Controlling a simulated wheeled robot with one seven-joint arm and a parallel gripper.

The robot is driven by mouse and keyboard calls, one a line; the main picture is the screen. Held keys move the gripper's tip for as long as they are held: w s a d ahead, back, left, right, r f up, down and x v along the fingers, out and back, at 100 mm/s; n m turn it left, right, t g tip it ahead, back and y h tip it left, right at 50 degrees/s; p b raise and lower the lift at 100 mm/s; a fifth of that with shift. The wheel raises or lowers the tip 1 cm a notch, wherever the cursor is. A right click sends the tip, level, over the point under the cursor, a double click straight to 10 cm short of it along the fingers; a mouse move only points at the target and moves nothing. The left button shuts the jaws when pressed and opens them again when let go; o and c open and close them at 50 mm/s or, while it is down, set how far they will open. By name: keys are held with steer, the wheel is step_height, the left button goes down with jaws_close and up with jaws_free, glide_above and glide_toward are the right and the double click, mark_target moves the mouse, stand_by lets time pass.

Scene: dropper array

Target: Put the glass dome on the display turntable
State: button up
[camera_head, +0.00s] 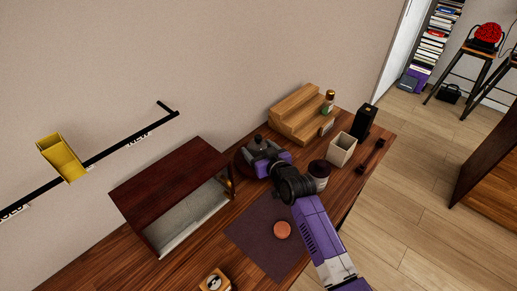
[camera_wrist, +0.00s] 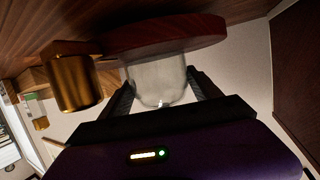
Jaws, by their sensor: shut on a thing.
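The glass dome (camera_wrist: 158,82) is clear and pale, and sits between the two fingers of my gripper (camera_wrist: 162,92) in the wrist view. My gripper is shut on it. The display turntable (camera_wrist: 165,35) is a dark red-brown round disc, directly against the dome's wide end in this tilted view. I cannot tell whether the dome touches it or hangs just off it. In the head view, my gripper (camera_head: 264,150) is over the turntable (camera_head: 244,163), whose left edge shows. The dome is mostly hidden there by my gripper.
A brass cylinder (camera_wrist: 73,82) stands close beside the turntable. A dark wooden open-fronted case (camera_head: 165,180) is to the left. Wooden steps (camera_head: 292,116), a cream square cup (camera_head: 341,150) and a black box (camera_head: 365,121) are to the right. A purple mat (camera_head: 258,240) bears an orange disc (camera_head: 282,230).

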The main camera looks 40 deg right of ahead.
steer(key=shift+f, duration=0.2)
steer(key=o, duration=1.4)
steer(key=shift+r, duration=0.1)
